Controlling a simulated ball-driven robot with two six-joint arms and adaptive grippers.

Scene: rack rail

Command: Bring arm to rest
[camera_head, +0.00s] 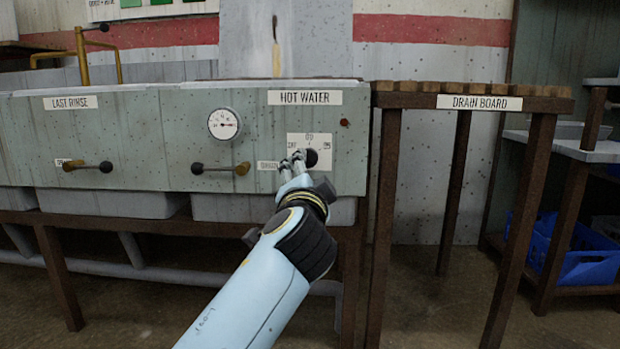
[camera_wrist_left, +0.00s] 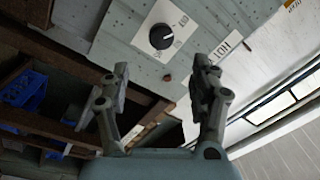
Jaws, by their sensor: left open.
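My left arm (camera_head: 262,275) reaches in from the lower middle of the head view. Its gripper (camera_head: 292,160) is in front of the hot water panel, beside a black round knob (camera_head: 311,158) on a white dial plate. In the left wrist view the gripper (camera_wrist_left: 160,100) has its two fingers spread with nothing between them. The black knob (camera_wrist_left: 162,36) shows beyond the fingertips, apart from them, with a white pointer mark. My right gripper is in neither view.
The grey-green sink front (camera_head: 150,120) carries a round gauge (camera_head: 224,124) and lever handles (camera_head: 220,169). A wooden drain board (camera_head: 470,97) stands on legs to the right. Blue crates (camera_head: 585,262) sit on a low shelf at far right. Open floor lies in front.

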